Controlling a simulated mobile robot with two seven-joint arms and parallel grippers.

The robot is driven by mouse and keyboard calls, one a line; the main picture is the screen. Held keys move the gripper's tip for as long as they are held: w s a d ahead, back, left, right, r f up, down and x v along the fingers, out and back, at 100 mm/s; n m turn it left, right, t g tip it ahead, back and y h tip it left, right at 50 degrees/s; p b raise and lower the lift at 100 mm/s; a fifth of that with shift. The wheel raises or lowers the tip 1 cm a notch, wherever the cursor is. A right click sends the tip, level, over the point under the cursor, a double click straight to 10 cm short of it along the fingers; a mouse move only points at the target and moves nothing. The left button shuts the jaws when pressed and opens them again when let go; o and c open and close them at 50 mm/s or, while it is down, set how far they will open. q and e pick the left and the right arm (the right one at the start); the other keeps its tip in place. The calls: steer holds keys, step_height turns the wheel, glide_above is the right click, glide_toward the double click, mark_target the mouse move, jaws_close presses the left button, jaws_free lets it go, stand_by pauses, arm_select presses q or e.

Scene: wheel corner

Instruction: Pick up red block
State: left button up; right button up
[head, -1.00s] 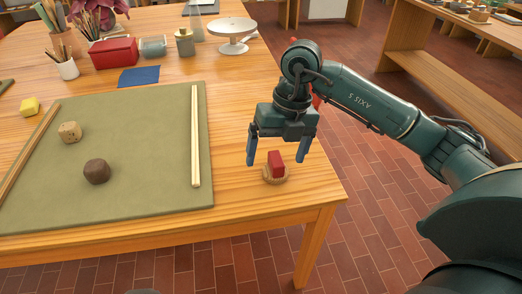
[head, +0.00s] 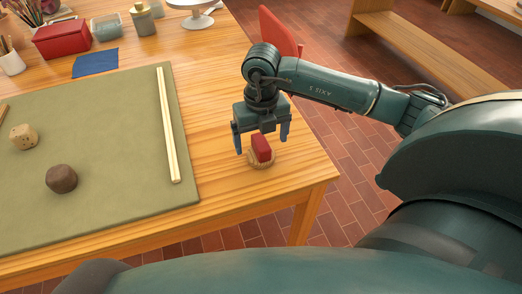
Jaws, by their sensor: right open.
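The red block (head: 262,148) stands on a small round wooden coaster (head: 262,162) near the right front corner of the wooden table. My right gripper (head: 261,146) is open, fingers pointing down. Its left finger shows left of the block and its right finger right of the block. I cannot tell whether the fingertips are level with the block or a little behind it. The block's front and top show clearly. My left gripper is not in view.
A green mat (head: 110,190) with a wooden stick (head: 168,125), a brown lump (head: 61,179) and a tan lump (head: 24,137) lies to the left. A red box (head: 62,39), blue cloth (head: 96,63) and white stand (head: 194,16) are farther back. Bare tabletop surrounds the coaster.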

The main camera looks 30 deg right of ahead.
mark_target(261, 141)
steer(key=f, duration=0.4)
steer(key=shift+w+d+f, duration=0.1)
steer(key=shift+w+f, duration=0.1)
steer(key=shift+c, duration=0.3)
steer(key=shift+r, duration=0.1)
steer(key=c, duration=1.1)
step_height(261, 141, up, 10)
